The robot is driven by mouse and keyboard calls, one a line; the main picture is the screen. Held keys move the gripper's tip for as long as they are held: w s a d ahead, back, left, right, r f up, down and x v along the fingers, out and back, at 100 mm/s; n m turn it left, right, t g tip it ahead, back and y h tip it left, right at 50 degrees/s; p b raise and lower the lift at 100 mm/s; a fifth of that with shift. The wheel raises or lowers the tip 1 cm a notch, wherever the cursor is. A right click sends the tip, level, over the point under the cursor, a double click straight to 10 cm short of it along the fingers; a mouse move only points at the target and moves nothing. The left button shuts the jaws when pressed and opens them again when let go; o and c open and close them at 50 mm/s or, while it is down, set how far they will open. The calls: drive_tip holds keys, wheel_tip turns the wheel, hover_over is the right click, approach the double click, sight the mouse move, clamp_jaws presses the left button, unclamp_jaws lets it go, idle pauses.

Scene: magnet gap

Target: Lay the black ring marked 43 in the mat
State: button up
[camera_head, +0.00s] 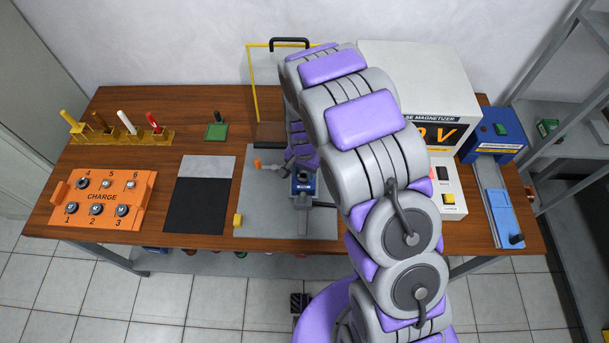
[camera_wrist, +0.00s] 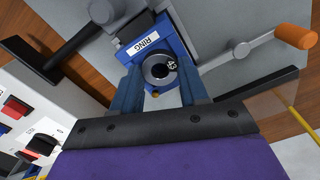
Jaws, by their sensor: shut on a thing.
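The black ring marked 43 (camera_wrist: 160,72) is between the two fingers of my gripper (camera_wrist: 159,84) in the wrist view. My gripper is shut on it. The ring appears at the blue block labelled RING (camera_wrist: 145,45); I cannot tell whether it still rests there or is just clear of it. In the head view this blue block (camera_head: 304,184) stands on the grey plate, and my arm hides much of the area, so the ring does not show there clearly. The mat (camera_head: 203,207), black with a grey strip at its back, lies left of the plate and looks bare.
An orange CHARGE box (camera_head: 104,197) with numbered posts is at the left. The orange-knobbed lever (camera_wrist: 294,36) and a clear yellow-edged guard (camera_head: 252,85) are close to my gripper. The magnetizer (camera_head: 427,80) stands at back right, a blue slide device (camera_head: 499,200) at far right.

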drive_tip(key=shift+r+p, duration=0.75)
drive_tip(key=shift+r, duration=1.65)
